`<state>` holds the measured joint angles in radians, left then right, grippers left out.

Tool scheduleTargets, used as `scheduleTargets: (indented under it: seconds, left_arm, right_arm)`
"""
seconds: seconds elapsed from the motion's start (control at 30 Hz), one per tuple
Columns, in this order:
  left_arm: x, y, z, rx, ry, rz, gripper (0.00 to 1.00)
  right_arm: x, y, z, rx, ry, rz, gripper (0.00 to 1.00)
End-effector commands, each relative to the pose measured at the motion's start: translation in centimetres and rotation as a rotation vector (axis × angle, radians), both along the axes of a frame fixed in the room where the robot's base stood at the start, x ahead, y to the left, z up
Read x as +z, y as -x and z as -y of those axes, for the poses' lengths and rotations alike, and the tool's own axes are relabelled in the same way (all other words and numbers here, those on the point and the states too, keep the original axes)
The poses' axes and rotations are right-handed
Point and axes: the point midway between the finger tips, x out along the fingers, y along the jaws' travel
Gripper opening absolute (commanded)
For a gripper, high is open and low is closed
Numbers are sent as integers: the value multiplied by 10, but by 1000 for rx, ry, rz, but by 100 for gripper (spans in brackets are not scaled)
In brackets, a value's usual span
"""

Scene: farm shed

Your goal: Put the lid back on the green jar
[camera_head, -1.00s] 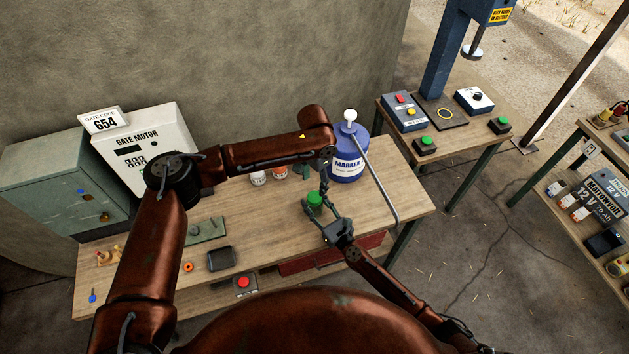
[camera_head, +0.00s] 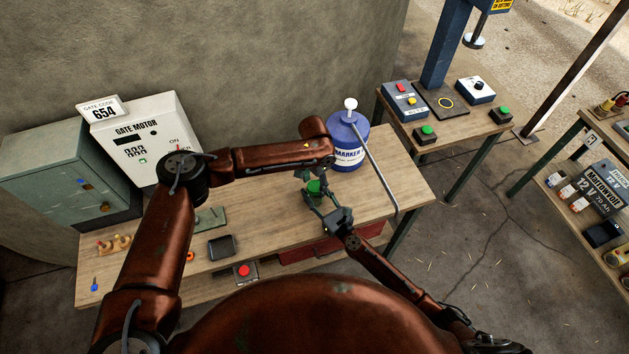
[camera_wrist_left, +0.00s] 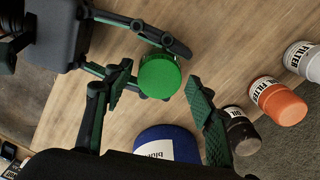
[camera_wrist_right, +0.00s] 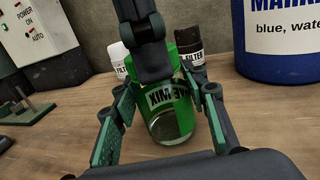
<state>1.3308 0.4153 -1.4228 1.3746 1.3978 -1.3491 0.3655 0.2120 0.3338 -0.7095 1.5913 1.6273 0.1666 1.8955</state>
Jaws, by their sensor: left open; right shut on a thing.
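The green jar (camera_wrist_right: 172,125) stands on the bench, its see-through lower body and a label showing in the right wrist view. A round green lid (camera_wrist_left: 160,76) shows from above in the left wrist view, seemingly seated on the jar; its seam is hidden. My right gripper (camera_head: 318,200) is shut on the jar, with one finger on each side, as the right wrist view (camera_wrist_right: 160,112) shows. My left gripper (camera_head: 314,178) is open just above the jar. In the left wrist view its fingers (camera_wrist_left: 160,112) are spread apart, with the lid between and beyond them.
The bench right of the jar is clear.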

Motion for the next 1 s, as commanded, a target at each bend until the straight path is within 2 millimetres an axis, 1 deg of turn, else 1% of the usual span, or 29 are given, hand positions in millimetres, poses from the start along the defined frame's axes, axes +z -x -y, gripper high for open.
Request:
scheduleTargets:
  seconds: [0.17, 0.8, 1.0]
  left_arm:
    - [0, 0, 0, 0, 0, 0, 51]
    - [0, 0, 0, 0, 0, 0, 8]
    - [0, 0, 0, -8, -1, 1, 8]
  right_arm:
    - [0, 0, 0, 0, 0, 0, 0]
    - [0, 0, 0, 0, 0, 0, 0]
    - [0, 0, 0, 0, 0, 0, 0]
